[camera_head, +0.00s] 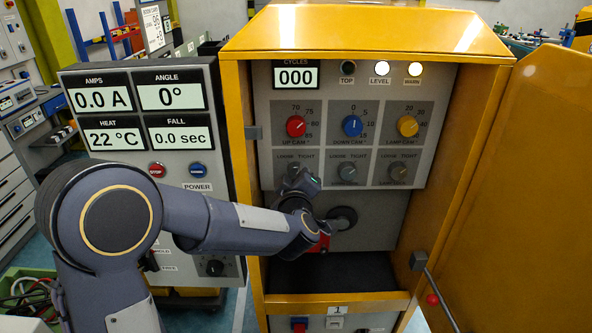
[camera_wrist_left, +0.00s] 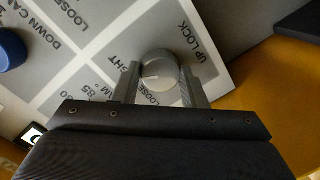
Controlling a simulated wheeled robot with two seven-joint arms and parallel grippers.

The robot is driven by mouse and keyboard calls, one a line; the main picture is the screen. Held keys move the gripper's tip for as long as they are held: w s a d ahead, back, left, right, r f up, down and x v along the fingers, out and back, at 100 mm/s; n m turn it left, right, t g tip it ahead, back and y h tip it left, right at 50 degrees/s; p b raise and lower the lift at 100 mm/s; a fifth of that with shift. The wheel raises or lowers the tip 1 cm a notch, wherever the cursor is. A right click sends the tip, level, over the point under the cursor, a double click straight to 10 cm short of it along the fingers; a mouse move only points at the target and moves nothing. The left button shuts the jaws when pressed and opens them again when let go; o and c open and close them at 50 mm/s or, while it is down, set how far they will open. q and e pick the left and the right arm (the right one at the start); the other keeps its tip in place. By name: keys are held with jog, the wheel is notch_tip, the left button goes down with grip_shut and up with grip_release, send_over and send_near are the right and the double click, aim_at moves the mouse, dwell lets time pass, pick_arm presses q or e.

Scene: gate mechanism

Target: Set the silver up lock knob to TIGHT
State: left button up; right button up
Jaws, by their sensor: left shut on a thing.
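The silver up lock knob (camera_wrist_left: 162,66) is on the grey panel, beside the printed words UP LOCK, LOOSE and TIGHT in the left wrist view. My left gripper (camera_wrist_left: 160,84) has one finger on each side of this knob and is shut on it. A pale mark shows on the knob, but I cannot tell for sure which word it points to. In the head view my left gripper (camera_head: 301,184) is at the lower left knob of the panel and largely covers the knob. My right gripper is not in view.
Above are the red up cam knob (camera_head: 296,126), blue down cam knob (camera_head: 352,126) and yellow lamp cam knob (camera_head: 407,126). The down lock knob (camera_head: 347,171) is close on the right. The yellow cabinet door (camera_head: 520,190) stands open at right.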

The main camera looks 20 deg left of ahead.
pick_arm(q)
jog(key=shift+m+y+p, duration=0.3)
jog(key=shift+m+p, duration=0.45)
jog(key=shift+m, duration=0.65)
jog(key=shift+f, duration=0.1)
jog(key=o, duration=1)
jog(key=shift+c, duration=0.2)
jog(key=b+v, duration=0.1)
jog(key=v, duration=0.7)
jog(key=shift+w+r, duration=0.1)
jog(key=shift+r, duration=0.1)
